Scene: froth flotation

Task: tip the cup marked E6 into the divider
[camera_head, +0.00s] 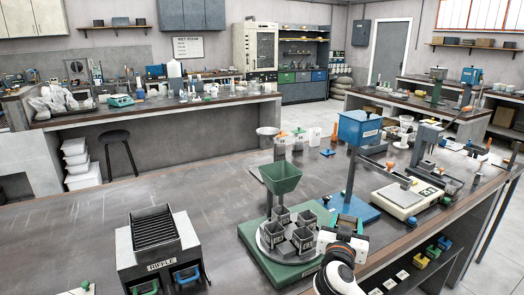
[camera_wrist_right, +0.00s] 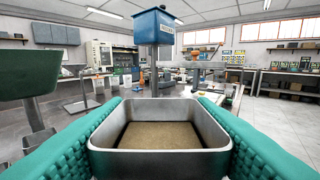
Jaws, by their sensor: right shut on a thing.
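My right gripper (camera_head: 347,226) is right of the turntable in the head view. Its teal fingers are shut on a square metal cup (camera_wrist_right: 160,162), which looks upright in the right wrist view. Brown sandy material (camera_wrist_right: 160,136) lies inside the cup. No E6 mark can be read on it. A grey slotted box marked RIFFLE (camera_head: 161,266) stands at the front left, apart from the cup. A green hopper (camera_head: 281,178) stands above a turntable (camera_head: 268,250) bearing several labelled grey cups.
A blue tank (camera_head: 358,128) stands behind the right gripper. A scale (camera_head: 405,198) is to its right on the bench. The bench top (camera_head: 190,195) is clear between the RIFFLE box and the turntable. The hopper also rises close by at left in the right wrist view (camera_wrist_right: 35,85).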

